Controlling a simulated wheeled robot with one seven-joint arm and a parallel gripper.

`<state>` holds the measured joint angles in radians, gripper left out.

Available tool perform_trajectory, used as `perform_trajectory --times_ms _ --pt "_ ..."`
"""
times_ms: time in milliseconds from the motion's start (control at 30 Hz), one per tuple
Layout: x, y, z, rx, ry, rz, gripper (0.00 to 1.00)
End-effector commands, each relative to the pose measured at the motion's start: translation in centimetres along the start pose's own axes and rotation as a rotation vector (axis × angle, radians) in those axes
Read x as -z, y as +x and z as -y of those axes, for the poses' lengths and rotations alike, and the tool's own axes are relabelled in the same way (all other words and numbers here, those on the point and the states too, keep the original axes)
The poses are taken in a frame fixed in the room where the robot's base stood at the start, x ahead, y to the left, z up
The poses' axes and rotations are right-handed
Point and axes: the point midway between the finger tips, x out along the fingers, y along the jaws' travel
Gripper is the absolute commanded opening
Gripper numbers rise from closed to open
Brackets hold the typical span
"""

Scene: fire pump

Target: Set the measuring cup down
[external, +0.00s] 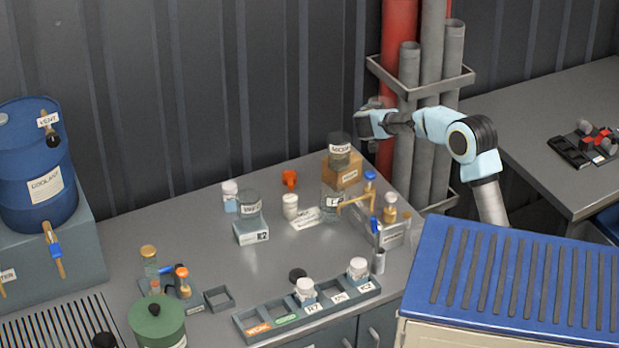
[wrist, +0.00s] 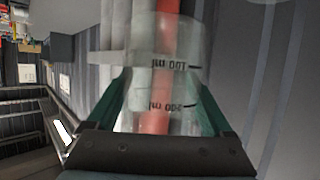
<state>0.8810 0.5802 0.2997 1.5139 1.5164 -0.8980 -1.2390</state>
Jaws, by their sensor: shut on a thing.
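My gripper (external: 366,122) is raised above the back right of the bench, in front of the pipes. In the wrist view its two teal fingers (wrist: 160,98) are shut on the clear measuring cup (wrist: 160,45), one on each side. The cup's 100 ml and 200 ml marks read upside down in that view. In the external view the cup is mostly hidden by the gripper and hard to make out. It is held in the air, apart from the bench (external: 255,300); its tilt is unclear.
A labelled grey rack (external: 262,333) lies along the front. Bare bench shows in the middle.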

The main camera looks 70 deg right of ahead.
Motion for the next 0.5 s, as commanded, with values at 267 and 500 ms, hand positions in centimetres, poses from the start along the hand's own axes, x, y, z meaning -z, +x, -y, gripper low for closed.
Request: perform_trajectory --times_ms 267,500 --pt "-6.6 -7.5 9.5 -0.033 0.012 0.002 0.30" --pt "-13.1 -14.6 14.8 -0.056 0.019 -0.001 0.30"
